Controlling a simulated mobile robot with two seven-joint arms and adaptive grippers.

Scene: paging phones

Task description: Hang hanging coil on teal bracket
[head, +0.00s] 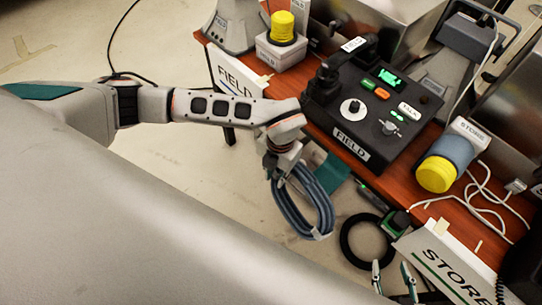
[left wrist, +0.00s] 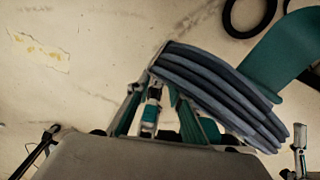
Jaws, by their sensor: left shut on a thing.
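The hanging coil (head: 312,208) is a bundle of blue-grey cable loops. My left gripper (head: 279,174) is shut on its upper left part, and the loops hang down to the right over the floor. In the left wrist view the coil (left wrist: 222,92) spreads right from the fingers (left wrist: 160,112). The teal bracket (head: 332,173) juts from the table's front edge, just right of and behind the coil. It shows in the left wrist view (left wrist: 284,52), partly behind the coil. My right gripper (head: 393,277) is at the bottom, its fingers apart and empty.
A black ring-shaped coil (head: 364,243) hangs near a green-and-black holder (head: 396,222) to the right. A FIELD console (head: 375,105) stands on the wooden table (head: 466,226). A white STORE sign (head: 445,266) is at lower right. Floor left of the coil is clear.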

